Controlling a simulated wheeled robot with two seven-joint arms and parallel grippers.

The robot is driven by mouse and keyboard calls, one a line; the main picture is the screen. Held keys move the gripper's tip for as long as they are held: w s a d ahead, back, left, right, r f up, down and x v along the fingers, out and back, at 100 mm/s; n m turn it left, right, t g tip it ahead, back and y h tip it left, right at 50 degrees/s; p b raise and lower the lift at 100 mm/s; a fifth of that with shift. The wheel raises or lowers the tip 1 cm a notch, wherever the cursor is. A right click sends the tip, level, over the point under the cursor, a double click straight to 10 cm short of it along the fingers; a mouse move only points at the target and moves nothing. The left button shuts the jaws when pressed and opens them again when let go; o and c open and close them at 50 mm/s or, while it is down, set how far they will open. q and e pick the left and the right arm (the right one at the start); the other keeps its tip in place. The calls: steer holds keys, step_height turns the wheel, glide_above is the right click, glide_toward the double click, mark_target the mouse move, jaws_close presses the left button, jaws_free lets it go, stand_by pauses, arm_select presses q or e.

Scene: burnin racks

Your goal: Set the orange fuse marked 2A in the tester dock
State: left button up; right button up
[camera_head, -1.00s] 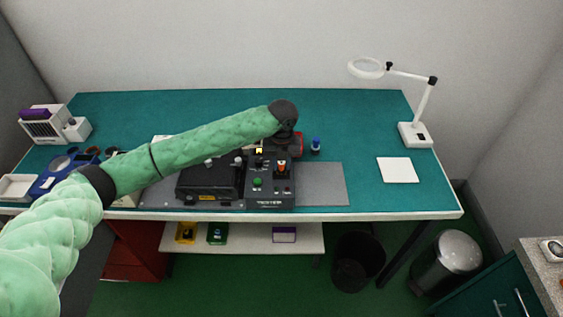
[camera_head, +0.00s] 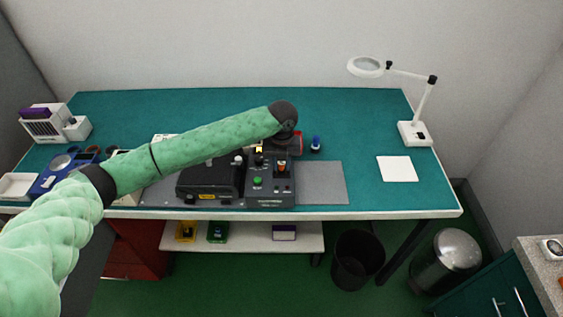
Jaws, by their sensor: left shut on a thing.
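The tester (camera_head: 257,194) is a dark box with a green button (camera_head: 258,181) near the front of the bench. My left arm reaches over from the left. My left gripper (camera_head: 281,160) points down over the tester's right side, largely hidden under the dark wrist. It is shut on the orange fuse (camera_head: 282,168), a small orange patch at the tester's top. The 2A marking is too small to read. I cannot tell whether the fuse touches the dock or sits in it. My right gripper is not in view.
A black case (camera_head: 208,183) stands left of the tester on a grey mat (camera_head: 322,184). A small blue-capped bottle (camera_head: 316,145) and a red object (camera_head: 298,143) are behind. A white sheet (camera_head: 397,169) and a magnifier lamp (camera_head: 415,133) stand at right. The bench's back is clear.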

arm_select(q)
steer(key=o, duration=1)
steer(key=shift+r+p, duration=1.75)
steer(key=shift+r, duration=0.75)
steer(key=shift+r+p, duration=1.5)
steer(key=shift+r, duration=0.55)
